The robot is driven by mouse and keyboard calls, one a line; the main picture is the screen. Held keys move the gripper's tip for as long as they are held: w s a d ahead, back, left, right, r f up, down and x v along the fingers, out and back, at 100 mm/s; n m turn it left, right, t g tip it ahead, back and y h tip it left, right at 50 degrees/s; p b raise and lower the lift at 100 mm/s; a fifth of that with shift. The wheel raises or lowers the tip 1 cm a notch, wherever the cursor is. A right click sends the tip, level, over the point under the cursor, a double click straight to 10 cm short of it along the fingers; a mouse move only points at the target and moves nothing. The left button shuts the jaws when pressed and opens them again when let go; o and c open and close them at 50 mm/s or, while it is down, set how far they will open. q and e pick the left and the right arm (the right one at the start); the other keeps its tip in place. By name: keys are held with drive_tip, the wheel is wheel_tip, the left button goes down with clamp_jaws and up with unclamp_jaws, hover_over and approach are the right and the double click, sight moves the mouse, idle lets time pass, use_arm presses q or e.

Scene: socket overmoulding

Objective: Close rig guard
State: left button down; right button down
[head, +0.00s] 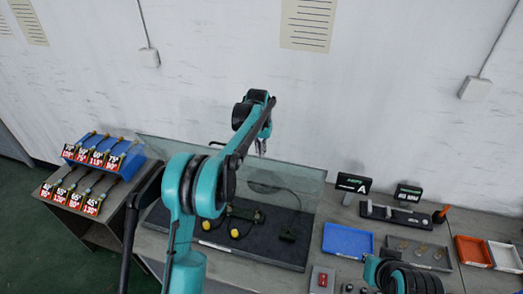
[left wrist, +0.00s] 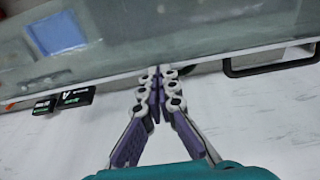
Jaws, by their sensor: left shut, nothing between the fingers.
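The rig guard (head: 300,177) is a clear panel standing raised along the back of the rig's dark base (head: 270,254). A black handle (head: 216,143) shows at its top edge, left of my gripper. In the left wrist view the guard (left wrist: 150,42) fills the top of the picture, with a pale edge and the black handle (left wrist: 272,66) at right. My left gripper (head: 261,149) is shut and empty near the guard's top edge. Its fingertips (left wrist: 157,78) come close to that edge; I cannot tell whether they touch. My right gripper is out of view.
Yellow-tipped parts (head: 205,225) lie on the rig base. A blue tray (head: 348,241), a grey tray (head: 420,253), an orange tray (head: 473,251) and signs (head: 353,184) stand to the right. A blue rack (head: 125,160) stands at left. The wall is close behind.

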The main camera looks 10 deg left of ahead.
sight(254, 180)
use_arm(q)
drive_tip(key=s+f+t+b, duration=0.1)
drive_tip(key=s+b, duration=0.1)
drive_tip(key=s, duration=0.1)
drive_tip(key=s+f+t+b, duration=0.1)
drive_tip(key=s+f+b, duration=0.1)
drive_tip(key=s+b, duration=0.1)
drive_tip(key=s+f+t+b, duration=0.1)
drive_tip(key=s+f+b, duration=0.1)
drive_tip(key=s, duration=0.1)
drive_tip(key=shift+s+a+f, duration=0.2)
drive_tip(key=shift+s+f, duration=0.05)
drive_tip(key=shift+s, duration=0.1)
drive_tip(key=s+f+t+b, duration=0.4)
drive_tip(key=s+f+b, duration=0.3)
drive_tip(key=f+b, duration=0.6)
drive_tip(key=s+f+t+b, duration=0.3)
drive_tip(key=s+f+b, duration=0.4)
drive_tip(key=f+b, duration=0.6)
drive_tip(key=shift+s+a+f+t+b, duration=0.15)
drive_tip(key=shift+a+f+t+b, duration=0.2)
drive_tip(key=shift+b, duration=0.45)
drive_tip(key=shift+d+r, duration=0.1)
